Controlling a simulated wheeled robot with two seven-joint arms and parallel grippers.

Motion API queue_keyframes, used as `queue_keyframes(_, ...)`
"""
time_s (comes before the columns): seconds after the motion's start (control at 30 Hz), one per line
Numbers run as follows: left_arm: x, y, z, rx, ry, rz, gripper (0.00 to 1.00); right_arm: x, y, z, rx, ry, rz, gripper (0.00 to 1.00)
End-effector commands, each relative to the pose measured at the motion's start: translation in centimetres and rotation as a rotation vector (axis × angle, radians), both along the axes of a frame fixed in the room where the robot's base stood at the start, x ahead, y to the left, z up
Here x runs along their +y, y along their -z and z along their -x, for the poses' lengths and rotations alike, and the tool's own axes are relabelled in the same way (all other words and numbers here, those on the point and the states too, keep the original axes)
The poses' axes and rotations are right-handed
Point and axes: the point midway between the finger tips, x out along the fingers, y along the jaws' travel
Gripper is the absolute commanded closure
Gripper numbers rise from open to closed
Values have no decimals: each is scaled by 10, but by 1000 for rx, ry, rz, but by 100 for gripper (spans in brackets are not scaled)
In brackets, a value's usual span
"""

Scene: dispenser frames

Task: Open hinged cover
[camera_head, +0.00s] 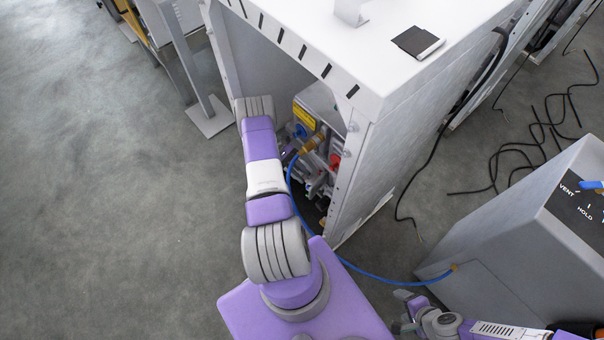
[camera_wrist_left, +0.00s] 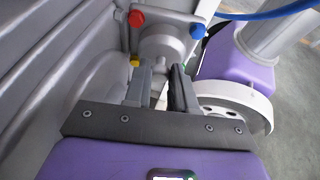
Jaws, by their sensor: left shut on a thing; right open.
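The front of a white cabinet (camera_head: 440,90) is open in the head view, with a cluster of fittings (camera_head: 318,150) inside. I cannot tell for sure which part is the hinged cover. My left arm reaches into the opening, and its hand is mostly hidden there. In the left wrist view my left gripper (camera_wrist_left: 161,92) is closed on a grey part in front of a round grey housing (camera_wrist_left: 163,47); the exact part is unclear. A red knob (camera_wrist_left: 136,18) and a blue knob (camera_wrist_left: 197,30) are just beyond. My right gripper (camera_head: 407,308) is open, low in the head view.
A blue hose (camera_head: 375,277) runs from the cabinet to a grey box (camera_head: 530,215) with a labelled dial at the right. Black cables (camera_head: 530,140) lie on the floor behind it. A dark flat item (camera_head: 418,42) lies on the cabinet top. The floor at the left is clear.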

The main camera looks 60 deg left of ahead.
Motion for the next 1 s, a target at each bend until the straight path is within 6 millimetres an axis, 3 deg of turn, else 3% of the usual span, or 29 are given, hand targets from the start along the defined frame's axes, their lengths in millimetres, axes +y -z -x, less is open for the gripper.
queue_keyframes(0.33,0,1,0,1,4,0,100,0,0,0,0,0,0,32)
queue_keyframes(0.37,-1,1,0,0,4,1,72,0,0,0,0,0,0,32)
queue_keyframes(0.5,0,0,0,0,4,1,52,0,0,0,0,0,0,32)
queue_keyframes(1.0,-8,-2,0,1,-79,5,52,0,-7,0,0,0,0,32)
